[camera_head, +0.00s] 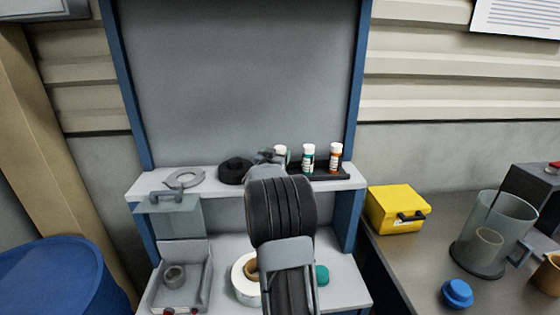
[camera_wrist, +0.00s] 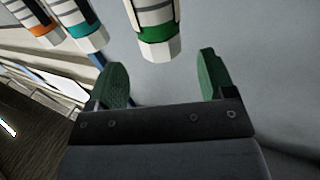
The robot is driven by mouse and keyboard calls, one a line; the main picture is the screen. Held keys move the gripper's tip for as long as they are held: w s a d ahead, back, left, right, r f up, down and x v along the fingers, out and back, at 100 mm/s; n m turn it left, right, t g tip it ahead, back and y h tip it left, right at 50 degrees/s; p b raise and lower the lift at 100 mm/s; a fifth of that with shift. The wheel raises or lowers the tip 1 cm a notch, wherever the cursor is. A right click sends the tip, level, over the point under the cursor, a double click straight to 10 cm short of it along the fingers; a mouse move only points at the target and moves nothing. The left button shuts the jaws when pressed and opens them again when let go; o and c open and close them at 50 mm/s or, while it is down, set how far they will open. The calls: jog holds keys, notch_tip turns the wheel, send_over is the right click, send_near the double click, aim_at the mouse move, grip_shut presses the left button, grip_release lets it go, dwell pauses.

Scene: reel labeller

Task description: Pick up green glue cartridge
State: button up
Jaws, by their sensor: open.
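The green glue cartridge (camera_wrist: 157,28) is white with a green band and a pale faceted end. In the wrist view its end lies centred between the tips of my gripper (camera_wrist: 160,62), with clear space on both sides. My gripper is open, with nothing clasped. In the head view the green cartridge (camera_head: 281,149) stands on the shelf, mostly hidden behind my wrist. My gripper's fingers are hidden there too.
A teal-banded cartridge (camera_head: 308,158) and an orange-banded one (camera_head: 335,157) stand to the right in the black holder (camera_head: 325,175).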

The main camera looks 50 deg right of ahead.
aim_at(278, 150)
jog(key=x, duration=0.1)
jog(key=p+x, duration=0.2)
jog(key=x, duration=0.1)
jog(key=shift+r, duration=0.3)
jog(key=shift+w+d+f, duration=0.1)
jog(key=shift+w+d, duration=0.25)
jog(key=shift+d, duration=0.2)
jog(key=c, duration=1.3)
jog(key=shift+c, duration=0.4)
